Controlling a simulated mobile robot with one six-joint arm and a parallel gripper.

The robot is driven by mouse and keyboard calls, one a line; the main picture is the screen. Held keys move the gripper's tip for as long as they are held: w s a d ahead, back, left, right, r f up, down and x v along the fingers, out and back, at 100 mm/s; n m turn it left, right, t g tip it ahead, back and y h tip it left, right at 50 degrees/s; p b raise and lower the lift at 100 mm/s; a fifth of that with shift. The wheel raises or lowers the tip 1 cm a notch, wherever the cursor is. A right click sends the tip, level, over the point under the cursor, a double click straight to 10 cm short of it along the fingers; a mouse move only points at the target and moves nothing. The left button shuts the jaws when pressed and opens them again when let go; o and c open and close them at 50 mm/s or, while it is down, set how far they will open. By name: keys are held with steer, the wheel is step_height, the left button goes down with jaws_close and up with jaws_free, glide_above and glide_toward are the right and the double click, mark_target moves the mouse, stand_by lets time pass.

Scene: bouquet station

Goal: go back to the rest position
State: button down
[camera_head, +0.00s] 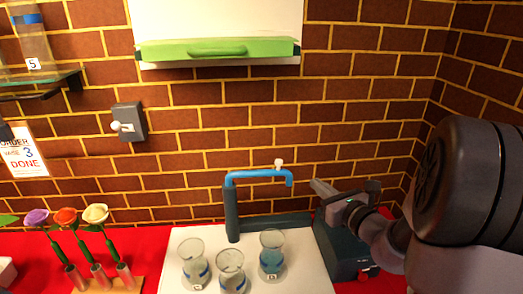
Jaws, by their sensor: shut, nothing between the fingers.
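My gripper (322,189) is at the right of the picture, at the end of my dark arm. It is shut and empty. Its tip points left, a little right of the blue tap's (262,174) outlet. It appears apart from the tap, though the exact depth gap cannot be told. The white counter (190,234) and the glass vases lie lower down to the left.
A vase (272,254) with blue liquid stands under the tap, with two more vases (193,262) (231,270) to its left. Flowers (66,217) stand in a wooden rack at left. A dark box (340,250) stands below my gripper. A green-edged cabinet (218,48) hangs above.

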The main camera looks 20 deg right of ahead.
steer(key=s+a+r+n+g+y, duration=0.1)
steer(key=s+a+n+g+y, duration=0.25)
steer(key=a+n, duration=0.6)
steer(key=s+a+r+n+g+y, duration=0.25)
steer(key=a+n+y, duration=0.25)
steer(key=a, duration=1)
steer(key=s+a+f+n+g+h, duration=0.2)
steer(key=s+a+n+g, duration=0.1)
steer(key=s+n, duration=0.25)
steer(key=s+a+f+n+g+h, duration=0.1)
steer(key=s+a+f+n+g, duration=0.15)
steer(key=s+n, duration=0.35)
steer(key=s+d+n+h, duration=0.1)
steer(key=s+d+r+n+h, duration=0.1)
steer(key=s+n, duration=0.1)
steer(key=s+d+n+t+h, duration=0.1)
steer(key=n, duration=0.1)
steer(key=shift+s+d+r+h, duration=0.2)
steer(key=shift+d+r+h, duration=0.1)
steer(key=shift+d+h, duration=0.05)
